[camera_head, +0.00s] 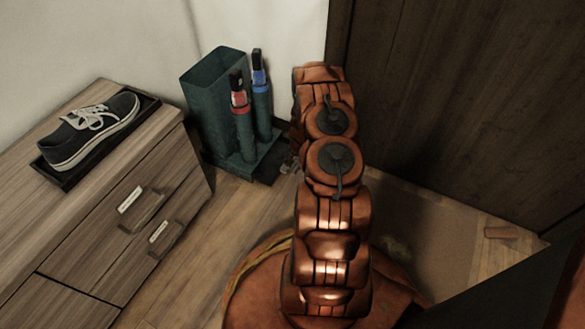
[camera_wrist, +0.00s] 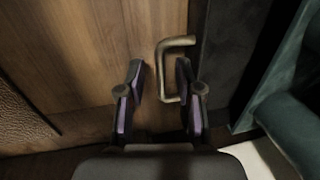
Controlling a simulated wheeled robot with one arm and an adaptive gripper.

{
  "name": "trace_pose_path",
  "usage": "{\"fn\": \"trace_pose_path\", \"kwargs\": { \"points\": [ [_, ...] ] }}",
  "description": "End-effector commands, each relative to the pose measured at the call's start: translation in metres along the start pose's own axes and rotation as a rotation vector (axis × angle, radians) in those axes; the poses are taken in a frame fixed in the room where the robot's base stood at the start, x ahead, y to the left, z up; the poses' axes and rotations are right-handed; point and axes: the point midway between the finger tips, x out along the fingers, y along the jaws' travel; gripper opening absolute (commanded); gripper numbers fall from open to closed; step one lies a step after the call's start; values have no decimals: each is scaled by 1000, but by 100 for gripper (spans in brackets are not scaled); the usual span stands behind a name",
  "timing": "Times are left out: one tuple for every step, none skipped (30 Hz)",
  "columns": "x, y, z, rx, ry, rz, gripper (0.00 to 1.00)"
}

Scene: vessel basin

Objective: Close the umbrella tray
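The teal umbrella stand (camera_head: 213,95) stands on the floor in the corner in the head view. A red-and-black umbrella (camera_head: 240,108) and a blue-and-black one (camera_head: 260,85) stand upright in it. A dark low part shows at its foot; I cannot tell whether this is the tray or how far it is out. My gripper (camera_wrist: 160,73) shows in the wrist view with its two fingers apart and empty. A metal bar handle (camera_wrist: 160,72) on a wood panel is just ahead, around the gap between the fingertips; contact is unclear. My arm hides the gripper in the head view.
A wooden cabinet (camera_head: 150,215) with drawers stands at left, with a sneaker (camera_head: 92,130) on a dark tray on top. A dark wood panel (camera_head: 465,100) rises at right. Teal surfaces (camera_wrist: 295,120) are close at the right of the wrist view. Some floor (camera_head: 225,210) is clear.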

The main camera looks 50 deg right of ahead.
Motion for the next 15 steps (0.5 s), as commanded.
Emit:
{"fn": "trace_pose_path", "kwargs": {
  "points": [
    [2, 0, 0, 0, 0, 0, 35],
    [3, 0, 0, 0, 0, 0, 35],
    [2, 0, 0, 0, 0, 0, 35],
    [2, 0, 0, 0, 0, 0, 35],
    [2, 0, 0, 0, 0, 0, 35],
    [2, 0, 0, 0, 0, 0, 35],
    [2, 0, 0, 1, 0, 0, 35],
    [2, 0, 0, 1, 0, 0, 34],
    [2, 0, 0, 1, 0, 0, 30],
    [2, 0, 0, 1, 0, 0, 27],
    [2, 0, 0, 1, 0, 0, 24],
    [2, 0, 0, 1, 0, 0, 20],
    [2, 0, 0, 1, 0, 0, 16],
    [2, 0, 0, 1, 0, 0, 13],
    [2, 0, 0, 1, 0, 0, 9]
  ]
}}
